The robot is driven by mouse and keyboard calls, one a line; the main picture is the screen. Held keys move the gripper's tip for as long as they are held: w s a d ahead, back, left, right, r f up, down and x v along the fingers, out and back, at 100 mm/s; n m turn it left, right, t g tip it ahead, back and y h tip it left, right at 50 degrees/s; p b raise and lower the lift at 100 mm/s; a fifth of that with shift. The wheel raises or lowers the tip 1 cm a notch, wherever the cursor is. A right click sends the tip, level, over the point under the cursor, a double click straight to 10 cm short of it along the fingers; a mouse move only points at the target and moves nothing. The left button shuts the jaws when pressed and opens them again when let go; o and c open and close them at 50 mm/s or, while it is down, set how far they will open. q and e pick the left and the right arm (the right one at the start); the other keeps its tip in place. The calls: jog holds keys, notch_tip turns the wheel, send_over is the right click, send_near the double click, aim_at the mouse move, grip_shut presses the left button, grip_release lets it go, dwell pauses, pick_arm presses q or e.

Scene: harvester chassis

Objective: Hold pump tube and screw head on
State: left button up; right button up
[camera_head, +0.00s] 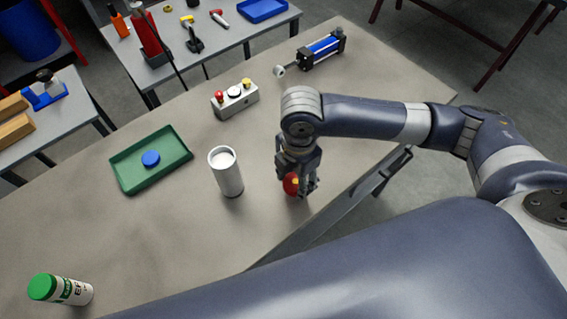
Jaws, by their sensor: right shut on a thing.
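A white and grey upright cylinder (229,180), which looks like the pump tube, stands on the table with a pale round top. My right gripper (300,187) points down just to the right of it, apart from it. It is shut on a red piece (290,184) with a small yellow-orange spot, low over the table near its edge. The fingers hide part of this piece, so I cannot tell whether it is the pump head or whether it touches the table. My left gripper is not in view.
A green tray (124,178) holding a blue round cap (151,159) lies left of the cylinder. A grey control box (235,101) and a blue cylinder unit (322,51) lie farther back. The table between can and tray is clear.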

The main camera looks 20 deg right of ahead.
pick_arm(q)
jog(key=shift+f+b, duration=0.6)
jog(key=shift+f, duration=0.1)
pick_arm(e)
jog(key=s+d, duration=0.1)
jog(key=s, duration=0.7)
jog(key=shift+d+r, duration=0.25)
jog(key=shift+r, duration=0.15)
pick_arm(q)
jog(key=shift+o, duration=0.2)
pick_arm(e)
jog(key=shift+s, duration=0.1)
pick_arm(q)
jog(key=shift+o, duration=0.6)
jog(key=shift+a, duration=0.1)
